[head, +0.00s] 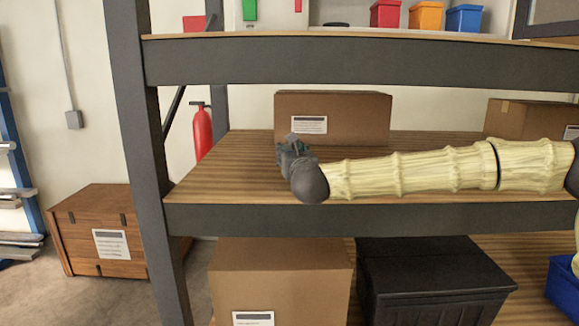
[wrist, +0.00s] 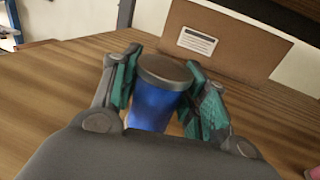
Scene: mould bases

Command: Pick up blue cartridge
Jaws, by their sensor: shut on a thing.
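The blue cartridge (wrist: 155,106) is a blue cylinder with a grey-brown cap, seen in the wrist view between the two teal-padded fingers of my gripper (wrist: 165,88). The fingers touch it on both sides and are shut on it. In the head view my gripper (head: 291,147) is over the left part of the wooden middle shelf, in front of a cardboard box. The cartridge is hidden there behind the gripper and wrist. I cannot tell whether its base touches the shelf.
A cardboard box (head: 333,119) with a white label stands at the back of the wooden shelf (head: 235,180). Another box (head: 530,118) stands at the right. A dark upright post (head: 140,150) bounds the shelf at left. The upper shelf beam (head: 360,65) runs above my arm.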

